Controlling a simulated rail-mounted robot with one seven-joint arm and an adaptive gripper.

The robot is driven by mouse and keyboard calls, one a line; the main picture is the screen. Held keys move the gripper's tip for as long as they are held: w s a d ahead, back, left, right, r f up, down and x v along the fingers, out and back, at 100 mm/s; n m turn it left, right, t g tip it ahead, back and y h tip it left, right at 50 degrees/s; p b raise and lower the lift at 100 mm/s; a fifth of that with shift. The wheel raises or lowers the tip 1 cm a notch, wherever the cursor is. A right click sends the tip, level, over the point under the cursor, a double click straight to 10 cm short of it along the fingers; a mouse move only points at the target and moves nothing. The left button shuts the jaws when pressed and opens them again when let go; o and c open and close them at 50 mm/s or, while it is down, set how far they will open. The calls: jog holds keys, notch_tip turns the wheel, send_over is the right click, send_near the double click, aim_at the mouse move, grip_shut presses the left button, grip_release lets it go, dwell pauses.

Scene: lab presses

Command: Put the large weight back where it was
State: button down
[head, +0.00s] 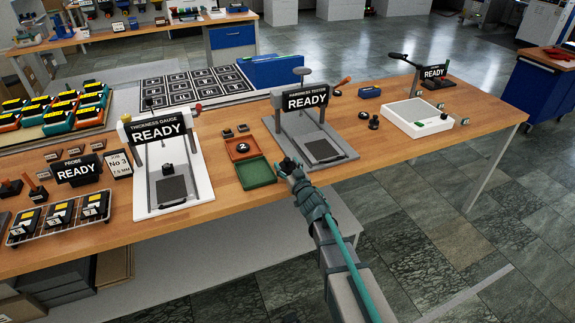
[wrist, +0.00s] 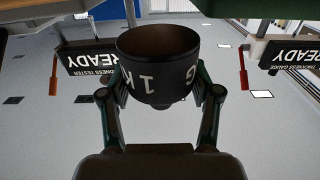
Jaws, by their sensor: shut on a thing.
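My gripper (wrist: 160,95) is shut on a black round weight (wrist: 160,68) with white lettering that reads in part "1 K" and "G". The wrist view is upside down and shows the weight between both fingers. In the head view my gripper (head: 288,166) is at the bench's front edge, beside the hardness tester (head: 318,148) and right of the green tray (head: 256,173); the held weight is hard to make out there. A small black weight-like piece (head: 374,122) stands on the bench right of the tester, with another dark piece (head: 363,115) near it.
The thickness gauge (head: 165,188) stands to the left. An orange tray (head: 241,148) lies behind the green one. A white-topped device (head: 417,118) stands at the right, with a READY sign (head: 433,72) behind it. Bare wooden bench (head: 400,155) lies right of the tester.

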aim_at(287, 172)
jog(key=shift+f, duration=1.4)
jog(key=shift+f, duration=0.1)
jog(key=shift+c, duration=1.2)
grip_release()
jog(key=shift+f, duration=0.1)
